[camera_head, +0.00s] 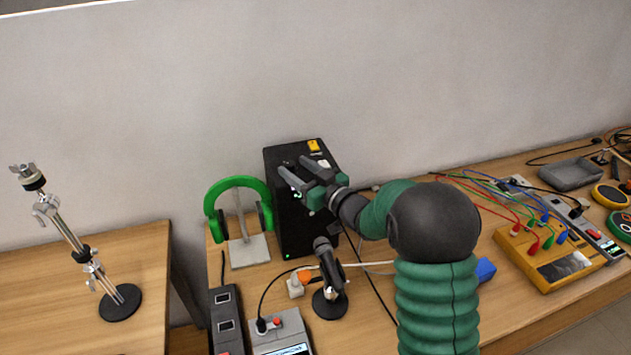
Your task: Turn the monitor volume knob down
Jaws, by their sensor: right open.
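A tall black box (291,228), which looks like the monitor speaker, stands on the table against the wall. It has a small green light low on its front and a yellow label on top. No volume knob can be made out; my right gripper covers the upper part of the box's front. My right gripper (293,169) is open, its grey fingers pointing left in front of that upper part. I cannot tell whether it touches the box. My left gripper is not in view.
Green headphones on a stand (240,222) are left of the box. A small microphone (329,283) stands in front, near grey devices (282,334). A yellow meter (551,261) with coloured cables lies right. A metal stand (88,262) is on the left table.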

